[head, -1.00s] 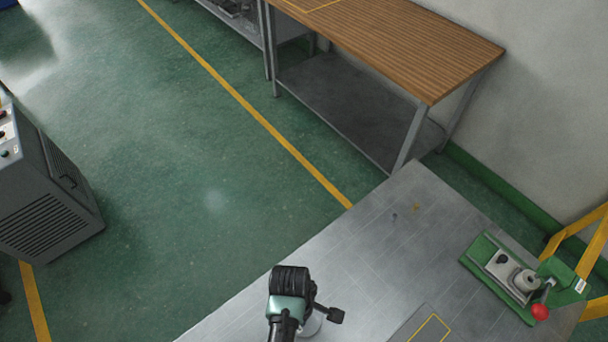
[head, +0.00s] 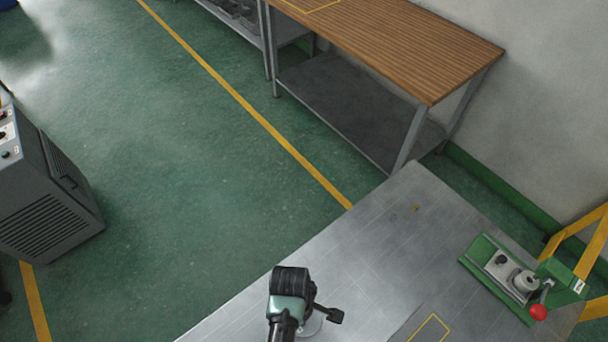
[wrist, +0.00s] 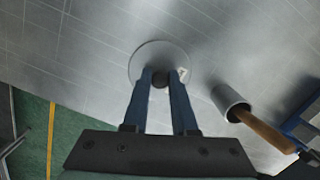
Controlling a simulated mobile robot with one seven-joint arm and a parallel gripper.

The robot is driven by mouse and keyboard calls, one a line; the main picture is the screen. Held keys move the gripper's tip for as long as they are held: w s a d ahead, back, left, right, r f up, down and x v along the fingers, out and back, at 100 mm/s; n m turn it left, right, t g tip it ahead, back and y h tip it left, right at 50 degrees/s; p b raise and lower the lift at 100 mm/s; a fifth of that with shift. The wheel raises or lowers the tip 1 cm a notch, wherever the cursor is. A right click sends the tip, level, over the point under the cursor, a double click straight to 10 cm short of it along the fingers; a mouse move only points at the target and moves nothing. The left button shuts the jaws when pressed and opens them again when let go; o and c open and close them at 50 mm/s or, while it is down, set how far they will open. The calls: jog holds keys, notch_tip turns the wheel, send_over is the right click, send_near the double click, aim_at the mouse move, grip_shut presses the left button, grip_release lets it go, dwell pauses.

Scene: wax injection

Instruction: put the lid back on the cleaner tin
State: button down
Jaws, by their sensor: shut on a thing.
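My gripper (wrist: 161,82) is shut on the dark knob of a round, pale grey lid (wrist: 148,53) in the wrist view. The knob sits between the two blue fingertips, and the lid's disc spreads out beyond them. In the head view, a sliver of the lid (head: 315,327) shows beside my arm, low in the picture. I cannot tell whether the lid touches anything beneath it. I cannot make out the cleaner tin; anything directly under the lid is hidden.
A grey cup-like piece with a wooden handle (wrist: 262,130) is right of the lid in the wrist view, beside a blue object (wrist: 302,128). A green fixture with a red knob (head: 538,312) stands on the metal table (head: 370,240). The table's middle is largely clear.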

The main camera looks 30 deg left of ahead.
jog(key=shift+c, duration=0.7)
grip_release()
jog(key=shift+r, duration=0.1)
jog(key=shift+r+p, duration=3.4)
jog(key=shift+p, duration=0.4)
jog(key=shift+c, duration=0.2)
grip_shut()
jog(key=shift+f, duration=0.2)
